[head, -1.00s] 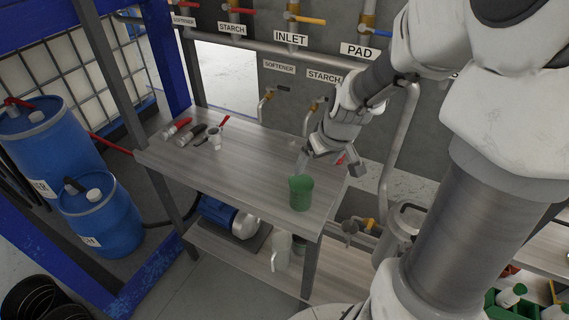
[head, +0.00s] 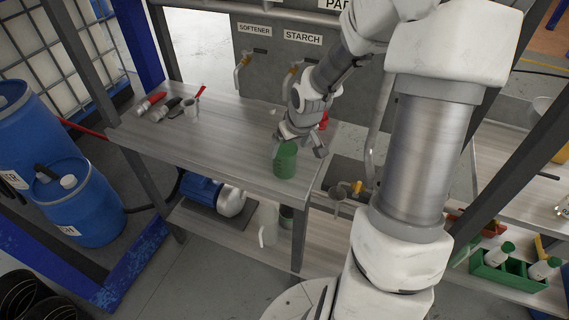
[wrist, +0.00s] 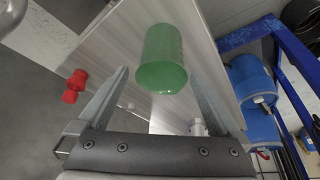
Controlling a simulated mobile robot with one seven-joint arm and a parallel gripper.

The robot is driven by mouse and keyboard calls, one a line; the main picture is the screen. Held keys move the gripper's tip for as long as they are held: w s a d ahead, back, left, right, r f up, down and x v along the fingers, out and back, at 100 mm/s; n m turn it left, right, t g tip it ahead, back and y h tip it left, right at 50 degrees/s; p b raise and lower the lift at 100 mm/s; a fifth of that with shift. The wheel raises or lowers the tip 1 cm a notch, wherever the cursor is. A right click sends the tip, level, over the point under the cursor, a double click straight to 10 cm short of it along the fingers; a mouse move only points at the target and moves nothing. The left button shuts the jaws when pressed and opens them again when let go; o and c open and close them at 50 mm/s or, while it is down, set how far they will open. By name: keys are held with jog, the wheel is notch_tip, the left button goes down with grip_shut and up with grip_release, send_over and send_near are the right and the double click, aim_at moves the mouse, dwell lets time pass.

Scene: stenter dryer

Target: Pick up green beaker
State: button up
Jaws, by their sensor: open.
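The green beaker (head: 286,161) stands upright near the front right part of the grey worktop. In the wrist view the beaker (wrist: 162,60) shows ahead of the two fingers, roughly centred between their lines. My gripper (head: 300,151) is open, with its fingers close around or beside the upper part of the beaker in the head view. In the wrist view the fingers are spread wide with nothing clamped between them. Whether a finger touches the beaker I cannot tell.
The worktop (head: 190,145) is clear to the left. Metal fittings and a red-handled part (head: 152,103) lie at its far left. A red valve handle (wrist: 74,86) is beside the gripper. A blue pump (head: 201,189) sits on the lower shelf. Blue drums (head: 85,205) stand left.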

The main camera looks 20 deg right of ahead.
aim_at(286, 153)
jog(key=b+x, duration=0.1)
jog(key=x, duration=0.3)
jog(key=shift+a+f, duration=0.15)
jog(key=shift+f, duration=0.15)
jog(key=c, duration=1.2)
jog(key=shift+o, duration=0.2)
jog(key=shift+r, duration=0.2)
